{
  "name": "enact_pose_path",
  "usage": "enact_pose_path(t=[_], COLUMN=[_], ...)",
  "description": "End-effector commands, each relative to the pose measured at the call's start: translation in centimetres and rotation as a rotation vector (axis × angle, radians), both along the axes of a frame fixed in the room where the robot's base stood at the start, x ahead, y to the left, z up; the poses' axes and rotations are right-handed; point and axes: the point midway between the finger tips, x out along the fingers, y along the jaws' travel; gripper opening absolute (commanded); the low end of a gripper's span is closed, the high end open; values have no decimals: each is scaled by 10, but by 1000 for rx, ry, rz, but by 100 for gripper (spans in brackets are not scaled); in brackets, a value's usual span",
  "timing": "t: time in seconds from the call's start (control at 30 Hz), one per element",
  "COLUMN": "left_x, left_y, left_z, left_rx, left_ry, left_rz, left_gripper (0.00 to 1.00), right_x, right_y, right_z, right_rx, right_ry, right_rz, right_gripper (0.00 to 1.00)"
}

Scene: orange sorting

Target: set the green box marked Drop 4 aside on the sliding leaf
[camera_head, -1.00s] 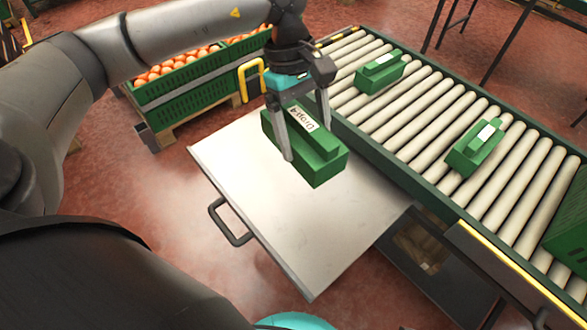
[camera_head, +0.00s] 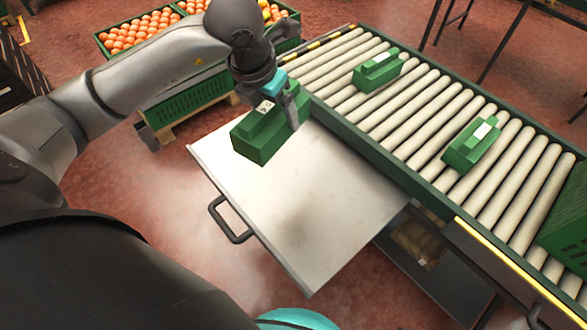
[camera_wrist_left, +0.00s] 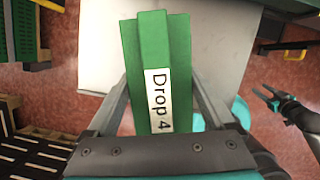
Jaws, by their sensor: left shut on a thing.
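The green box marked Drop 4 (camera_head: 262,132) is held in my left gripper (camera_head: 290,110), above the far left part of the sliding leaf (camera_head: 310,200). In the left wrist view the box (camera_wrist_left: 152,50) sits between the two fingers, its white Drop 4 label readable. The left gripper (camera_wrist_left: 158,100) is shut on it. The leaf is a flat pale metal plate with a dark handle (camera_head: 228,220) on its near left edge; its bare surface also shows in the left wrist view (camera_wrist_left: 225,35). A gripper at the right of the left wrist view (camera_wrist_left: 268,98) has its fingers apart.
A roller conveyor (camera_head: 420,120) runs along the right of the leaf. Two more green boxes lie on it, one farther (camera_head: 378,70) and one nearer (camera_head: 472,145). Green crates of oranges (camera_head: 140,35) stand at the back left. The leaf's middle and near part are clear.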

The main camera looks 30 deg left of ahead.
Motion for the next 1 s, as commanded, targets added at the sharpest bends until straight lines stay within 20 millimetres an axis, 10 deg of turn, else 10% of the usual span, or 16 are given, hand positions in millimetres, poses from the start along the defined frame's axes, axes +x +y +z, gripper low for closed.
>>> enact_pose_path(t=[0.27, 1.0], left_x=[1, 1], left_y=[8, 8], left_z=[-8, -130], left_rx=[-3, -3], left_ry=[1, 2], left_rz=[137, 134], left_gripper=[12, 12], right_x=[-3, 41], right_y=[-1, 19], right_z=[-3, 83], right_rx=[-4, 30], right_ry=[9, -82], right_rz=[3, -5], right_gripper=[50, 50])
